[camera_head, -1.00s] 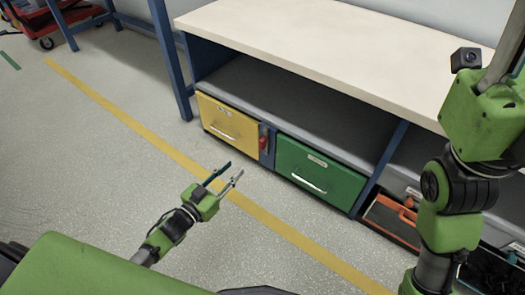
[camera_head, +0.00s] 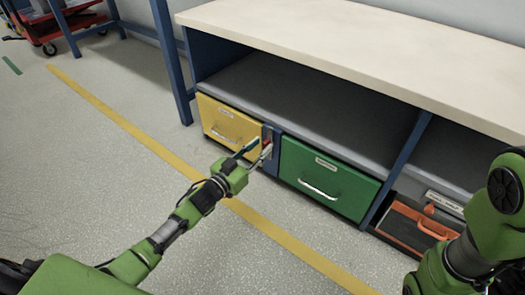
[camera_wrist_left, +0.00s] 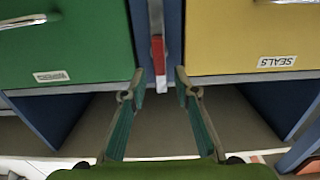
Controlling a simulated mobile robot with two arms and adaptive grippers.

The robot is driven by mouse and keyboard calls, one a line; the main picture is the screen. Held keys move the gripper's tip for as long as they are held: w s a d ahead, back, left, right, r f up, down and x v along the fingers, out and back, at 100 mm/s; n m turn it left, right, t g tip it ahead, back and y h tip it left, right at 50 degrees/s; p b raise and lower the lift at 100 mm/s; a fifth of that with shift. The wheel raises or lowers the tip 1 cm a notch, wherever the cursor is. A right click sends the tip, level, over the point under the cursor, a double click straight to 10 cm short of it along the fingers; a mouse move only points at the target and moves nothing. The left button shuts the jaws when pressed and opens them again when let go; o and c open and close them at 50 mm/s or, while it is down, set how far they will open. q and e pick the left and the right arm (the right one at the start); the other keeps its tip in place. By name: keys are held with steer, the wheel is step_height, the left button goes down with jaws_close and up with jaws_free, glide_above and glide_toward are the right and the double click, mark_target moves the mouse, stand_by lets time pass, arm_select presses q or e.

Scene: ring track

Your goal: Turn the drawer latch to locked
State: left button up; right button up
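The drawer latch, with a red handle (camera_head: 267,139), sits on the blue post between the yellow drawer (camera_head: 222,126) and the green drawer (camera_head: 325,180). In the left wrist view the red handle (camera_wrist_left: 158,52) runs along the post in line with it, with a pale tip. My left gripper (camera_head: 260,149) is open at the latch in the head view, its fingers hiding part of it. In the left wrist view the open fingers (camera_wrist_left: 153,92) lie to either side of the handle's line, with gaps; contact is not visible. Both drawers look shut. My right gripper is out of view.
The workbench (camera_head: 350,50) overhangs an empty shelf above the drawers. An orange-handled toolbox (camera_head: 420,222) sits low on the right, near my right arm. A red cart (camera_head: 62,22) stands far left. The floor in front, with a yellow line (camera_head: 125,125), is clear.

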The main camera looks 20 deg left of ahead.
arm_select(q)
steer(key=shift+b+x, duration=0.3)
steer(key=shift+x, duration=0.6)
jaws_close()
